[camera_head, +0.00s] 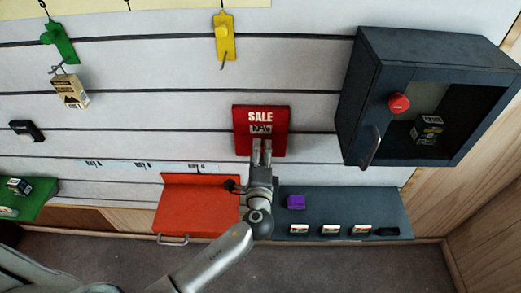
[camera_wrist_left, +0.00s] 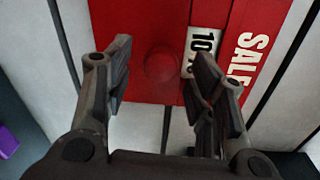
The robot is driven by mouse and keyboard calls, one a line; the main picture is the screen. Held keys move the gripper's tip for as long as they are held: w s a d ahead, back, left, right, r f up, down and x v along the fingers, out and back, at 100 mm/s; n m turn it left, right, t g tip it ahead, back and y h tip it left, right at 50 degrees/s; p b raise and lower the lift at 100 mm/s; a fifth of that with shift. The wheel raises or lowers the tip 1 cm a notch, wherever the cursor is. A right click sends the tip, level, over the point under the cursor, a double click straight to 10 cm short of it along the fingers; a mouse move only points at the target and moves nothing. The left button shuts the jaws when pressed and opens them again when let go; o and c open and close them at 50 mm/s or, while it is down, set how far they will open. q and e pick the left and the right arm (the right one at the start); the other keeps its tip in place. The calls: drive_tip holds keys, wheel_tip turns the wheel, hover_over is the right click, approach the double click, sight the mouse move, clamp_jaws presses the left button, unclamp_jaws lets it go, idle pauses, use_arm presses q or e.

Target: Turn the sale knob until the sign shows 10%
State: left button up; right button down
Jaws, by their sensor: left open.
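The red sale sign (camera_head: 276,117) hangs on the white slatted wall, with "SALE" in white letters. Its small display window (camera_head: 261,129) looks like 10%; in the left wrist view the window (camera_wrist_left: 203,45) shows "10" with the rest hidden behind a finger. The round red sale knob (camera_wrist_left: 162,64) shows in the left wrist view on the sign beside the window. My left gripper (camera_head: 262,146) is in front of the sign's lower part. In the left wrist view the open left gripper (camera_wrist_left: 163,75) has its fingers on either side of the knob, with gaps visible. My right gripper is not in view.
A dark cabinet (camera_head: 360,60) with a red knob (camera_head: 399,103) and a handle (camera_head: 371,147) stands to the right. Yellow (camera_head: 224,36) and green (camera_head: 60,42) items hang above.

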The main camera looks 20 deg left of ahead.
use_arm(q)
drive_tip(key=v, duration=1)
drive_tip(key=shift+s, duration=0.15)
drive_tip(key=shift+r, duration=0.1)
